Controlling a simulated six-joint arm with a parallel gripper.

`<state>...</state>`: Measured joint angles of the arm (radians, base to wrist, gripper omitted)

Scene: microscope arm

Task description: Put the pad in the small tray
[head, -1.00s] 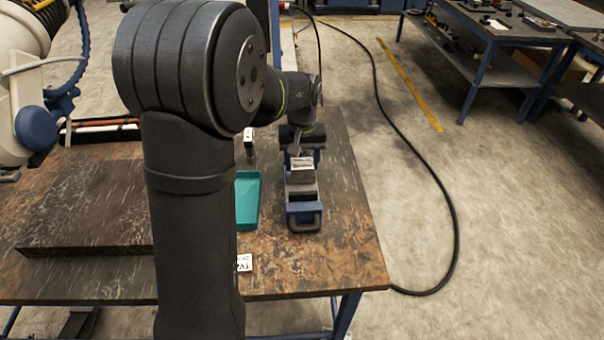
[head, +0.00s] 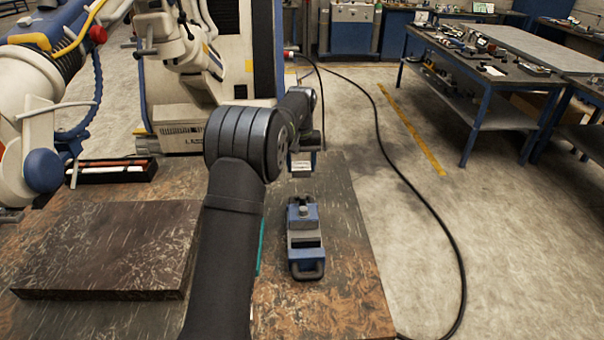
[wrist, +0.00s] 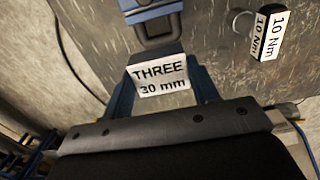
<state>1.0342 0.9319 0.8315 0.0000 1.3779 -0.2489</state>
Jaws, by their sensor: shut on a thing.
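The pad is a dark block with a white label reading "THREE 30 mm" (wrist: 160,80). My gripper (wrist: 162,88) is shut on it, with a blue finger on either side. In the head view the pad (head: 302,168) hangs from my gripper (head: 302,160), above the table and apart from the blue vise-like fixture (head: 304,240). The small tray is the teal one; only a thin strip of its edge (head: 261,245) shows beside my arm, which hides the rest. The tray is not seen in the wrist view.
The blue fixture also shows in the wrist view (wrist: 152,30). A small item labelled "10 Nm" (wrist: 270,35) stands on the table there. A thick dark slab (head: 110,245) lies at the left, with a dark rack (head: 115,172) behind it.

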